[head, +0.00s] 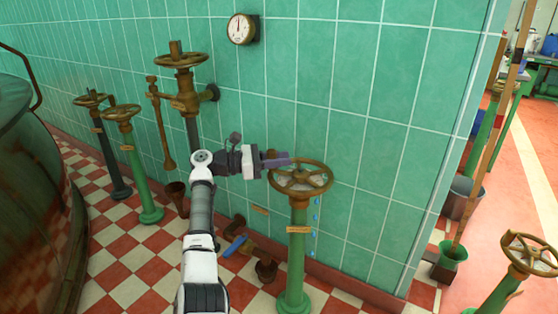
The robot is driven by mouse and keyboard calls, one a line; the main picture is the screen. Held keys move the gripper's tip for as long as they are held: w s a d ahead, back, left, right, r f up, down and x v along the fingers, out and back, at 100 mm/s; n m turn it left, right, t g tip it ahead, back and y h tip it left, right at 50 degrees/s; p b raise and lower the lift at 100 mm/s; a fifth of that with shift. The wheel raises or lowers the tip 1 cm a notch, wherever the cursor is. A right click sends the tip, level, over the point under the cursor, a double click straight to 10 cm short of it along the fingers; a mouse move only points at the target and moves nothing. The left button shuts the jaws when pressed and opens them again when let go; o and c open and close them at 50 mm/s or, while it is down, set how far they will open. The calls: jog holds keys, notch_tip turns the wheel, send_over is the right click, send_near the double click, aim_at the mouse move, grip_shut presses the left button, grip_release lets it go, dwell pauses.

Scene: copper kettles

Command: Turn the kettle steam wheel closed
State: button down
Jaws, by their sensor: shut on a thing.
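A brown spoked steam wheel (318,181) lies nearly flat on top of a green post (297,262) in front of the tiled wall. The post carries a small tan label. My gripper (278,163) reaches in from the left and is shut on the far left part of the wheel's rim. The fingers hide a little of that rim, and their exact contact is too small to make out. Which wheel belongs to the kettle cannot be read from the labels. The large kettle-like vessel (30,190) stands at the left edge.
Two more wheeled posts (123,112) stand at left, near a wall-mounted valve (180,62) and a gauge (240,28). Another wheel (528,252) is at lower right. Floor clutter includes a blue-handled tool (235,246) and a green bucket (452,258). Checkered floor is clear at left (125,262).

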jog(key=shift+d, duration=0.25)
dwell(0.6)
jog(key=c, duration=1.2)
grip_release()
jog(key=s+a, duration=0.2)
jog(key=a, duration=1.1)
jog(key=shift+a+p, duration=0.35)
jog(key=shift+p, duration=0.05)
jog(key=shift+c, duration=0.4)
